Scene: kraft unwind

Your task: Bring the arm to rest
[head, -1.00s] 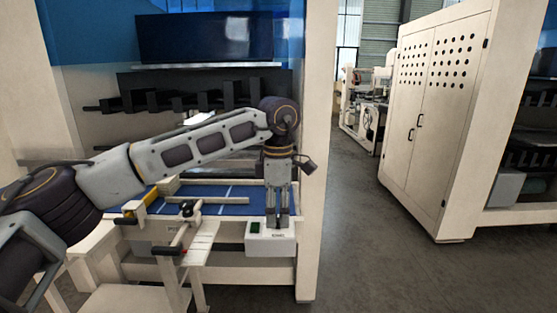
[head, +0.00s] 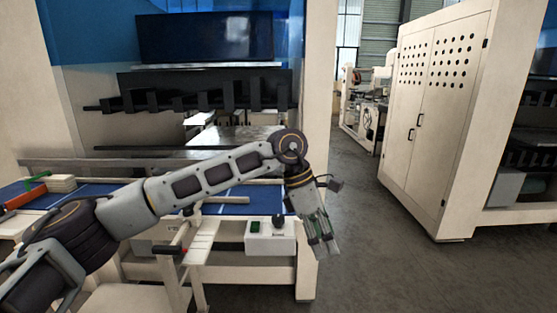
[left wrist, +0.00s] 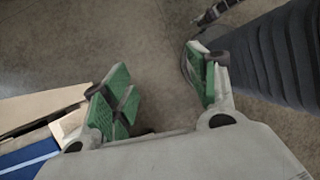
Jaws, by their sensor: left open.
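My left arm reaches in from the left in the head view, across the front of the machine. Its gripper (head: 324,250) points down, slightly tilted, to the right of the white control box (head: 270,240) and apart from it. In the left wrist view the two green-padded fingers (left wrist: 160,95) stand apart with bare floor between them. The gripper is open and empty. The control box has a green button and a dark knob on top. My right gripper does not show.
A blue table (head: 235,199) with white lines lies behind the arm, partly hidden by it. A cream machine post (head: 318,140) stands close behind the gripper. A cream cabinet (head: 437,120) stands at the right. The grey floor (head: 385,265) between is clear.

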